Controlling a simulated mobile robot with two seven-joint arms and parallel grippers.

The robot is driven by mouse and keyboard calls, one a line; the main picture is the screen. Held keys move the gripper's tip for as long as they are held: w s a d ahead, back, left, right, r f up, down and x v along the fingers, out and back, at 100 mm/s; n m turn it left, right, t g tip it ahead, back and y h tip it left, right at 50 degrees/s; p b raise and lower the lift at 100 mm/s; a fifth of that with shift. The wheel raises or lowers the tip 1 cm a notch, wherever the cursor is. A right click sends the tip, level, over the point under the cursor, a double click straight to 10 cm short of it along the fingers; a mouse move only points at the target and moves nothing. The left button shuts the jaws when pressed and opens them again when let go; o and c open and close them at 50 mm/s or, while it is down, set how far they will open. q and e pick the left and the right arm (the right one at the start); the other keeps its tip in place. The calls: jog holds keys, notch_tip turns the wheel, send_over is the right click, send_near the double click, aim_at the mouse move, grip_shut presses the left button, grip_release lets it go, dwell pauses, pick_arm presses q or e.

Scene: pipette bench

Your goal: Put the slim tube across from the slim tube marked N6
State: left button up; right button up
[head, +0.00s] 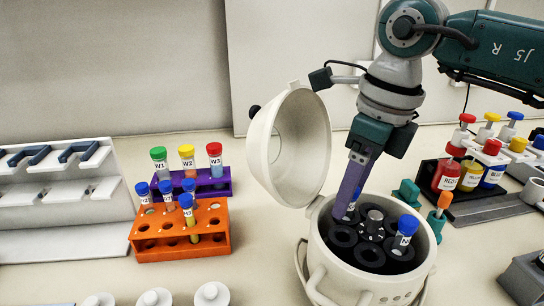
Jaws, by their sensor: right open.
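My right gripper (353,190) reaches down into the open white centrifuge (345,272), at the back left of its dark rotor (342,237). Its jaws are open around or right beside a blue-capped slim tube (352,207), which stands in a rotor hole and is partly hidden by the finger. Another blue-capped slim tube (403,235) stands at the rotor's right; its label looks like N6 but is small. The two tubes are on opposite sides of the central knob (374,217). Several blue-capped slim tubes (188,212) stand in the orange rack (180,254). My left gripper is out of view.
The centrifuge lid (300,140) stands open at the left of my right gripper. A purple rack (219,187) holds tubes W1, W2 and W3. A teal stand (435,226) with an orange-capped item and colored bottles (447,177) stand at right. White caps lie at the front left.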

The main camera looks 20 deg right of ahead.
notch_tip(320, 180, up, 10)
jog(key=s+b, duration=0.1)
jog(key=shift+s+d, duration=0.2)
jog(key=shift+d, duration=0.2)
dwell(0.4)
